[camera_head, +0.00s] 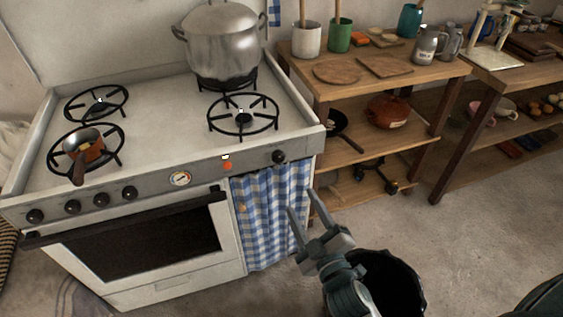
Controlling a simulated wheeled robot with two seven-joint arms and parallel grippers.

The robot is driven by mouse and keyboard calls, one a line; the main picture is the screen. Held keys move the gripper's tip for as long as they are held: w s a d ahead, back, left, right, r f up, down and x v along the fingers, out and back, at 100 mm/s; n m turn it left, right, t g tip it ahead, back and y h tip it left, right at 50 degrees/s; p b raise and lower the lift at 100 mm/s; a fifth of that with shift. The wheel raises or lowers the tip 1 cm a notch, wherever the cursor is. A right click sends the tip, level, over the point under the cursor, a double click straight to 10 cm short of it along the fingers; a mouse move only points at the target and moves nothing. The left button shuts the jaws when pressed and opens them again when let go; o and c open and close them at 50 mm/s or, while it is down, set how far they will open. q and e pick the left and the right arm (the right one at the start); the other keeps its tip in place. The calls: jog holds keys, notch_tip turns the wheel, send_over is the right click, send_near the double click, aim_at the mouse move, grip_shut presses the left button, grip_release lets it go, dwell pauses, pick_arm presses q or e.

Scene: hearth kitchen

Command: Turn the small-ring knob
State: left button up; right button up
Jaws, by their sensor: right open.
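The white stove (160,172) stands at the left, with several black knobs along its front panel. A lone knob (279,157) is at the panel's right end, above the checked curtain. At the left are a far-left knob (35,216), a second knob (72,206), a third (101,199) and a fourth (130,193). I cannot tell which is the small-ring knob. My right gripper (302,202) is open and empty, its fingers pointing up towards the panel, below and a little right of the lone knob. My left gripper is out of view.
A large steel pot (218,45) and a small copper pan (84,147) stand on burners. The front-right burner (243,114) is bare. The oven handle (125,217) juts out. A blue checked curtain (270,215) hangs below the panel. A wooden shelf (395,80) stands right.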

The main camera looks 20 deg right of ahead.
aim_at(280, 160)
jog(key=w, duration=0.5)
jog(key=w+p, duration=0.1)
jog(key=w, duration=0.9)
jog(key=shift+w+a+p, duration=0.1)
jog(key=shift+a+p, duration=0.15)
jog(key=shift+p, duration=0.1)
jog(key=shift+w, duration=0.65)
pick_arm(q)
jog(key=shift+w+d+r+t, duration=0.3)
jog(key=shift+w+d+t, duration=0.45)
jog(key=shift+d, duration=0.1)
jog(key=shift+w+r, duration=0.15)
pick_arm(e)
jog(key=c, duration=1.1)
